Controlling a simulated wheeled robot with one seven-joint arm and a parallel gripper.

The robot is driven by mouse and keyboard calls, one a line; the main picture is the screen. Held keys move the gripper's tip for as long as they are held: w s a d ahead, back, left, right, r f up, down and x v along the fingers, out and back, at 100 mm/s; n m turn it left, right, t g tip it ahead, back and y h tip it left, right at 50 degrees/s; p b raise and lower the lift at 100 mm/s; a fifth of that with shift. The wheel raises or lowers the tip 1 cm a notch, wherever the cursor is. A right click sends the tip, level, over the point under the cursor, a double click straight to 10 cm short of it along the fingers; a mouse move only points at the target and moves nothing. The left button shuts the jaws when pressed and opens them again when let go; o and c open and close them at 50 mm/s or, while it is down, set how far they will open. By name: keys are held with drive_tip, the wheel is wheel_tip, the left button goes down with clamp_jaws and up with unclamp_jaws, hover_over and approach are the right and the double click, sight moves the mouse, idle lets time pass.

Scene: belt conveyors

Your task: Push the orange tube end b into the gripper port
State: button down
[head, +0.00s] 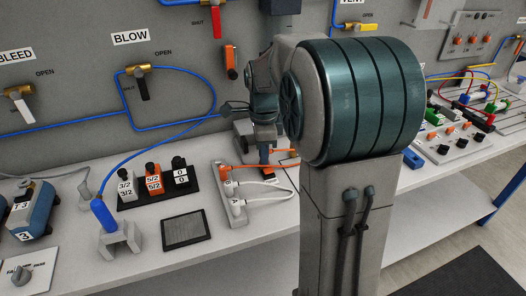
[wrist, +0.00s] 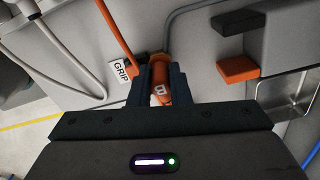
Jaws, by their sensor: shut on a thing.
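The orange tube end b (wrist: 160,93), marked with a letter B, sits between the two dark fingers of my gripper (wrist: 161,84) in the wrist view. My gripper is shut on it. The end points at the panel just beside the GRIP label (wrist: 122,71). A small brass-coloured part, apparently the gripper port (wrist: 158,58), shows right beyond the fingertips. The fingers hide most of the join, so I cannot tell how deep the end sits. In the head view my gripper (head: 265,158) is low over the bench, partly hidden by my arm.
Orange and black blocks (wrist: 237,68) stick out to the right in the wrist view.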

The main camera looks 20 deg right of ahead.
drive_tip(key=shift+f, duration=0.15)
drive_tip(key=c, duration=0.9)
unclamp_jaws()
wheel_tip(320, 180, up, 7)
drive_tip(key=p, duration=0.6)
drive_tip(key=s+a+n+t, duration=0.1)
drive_tip(key=s+a+n, duration=0.1)
drive_tip(key=s+n, duration=0.4)
drive_tip(key=s+a+r+n+t+p, duration=0.1)
drive_tip(key=s+a+n, duration=0.1)
drive_tip(key=s+n, duration=0.4)
drive_tip(key=s+a+n+p, duration=0.1)
drive_tip(key=s+a+n, duration=0.1)
drive_tip(key=s+n, duration=0.4)
drive_tip(key=shift+s+r+n+t, duration=0.15)
drive_tip(key=shift+s+n+t, duration=0.05)
drive_tip(key=shift+n, duration=0.4)
drive_tip(key=shift+s+r+n+t, duration=0.1)
drive_tip(key=shift+s+n+t, duration=0.1)
drive_tip(key=shift+n, duration=0.4)
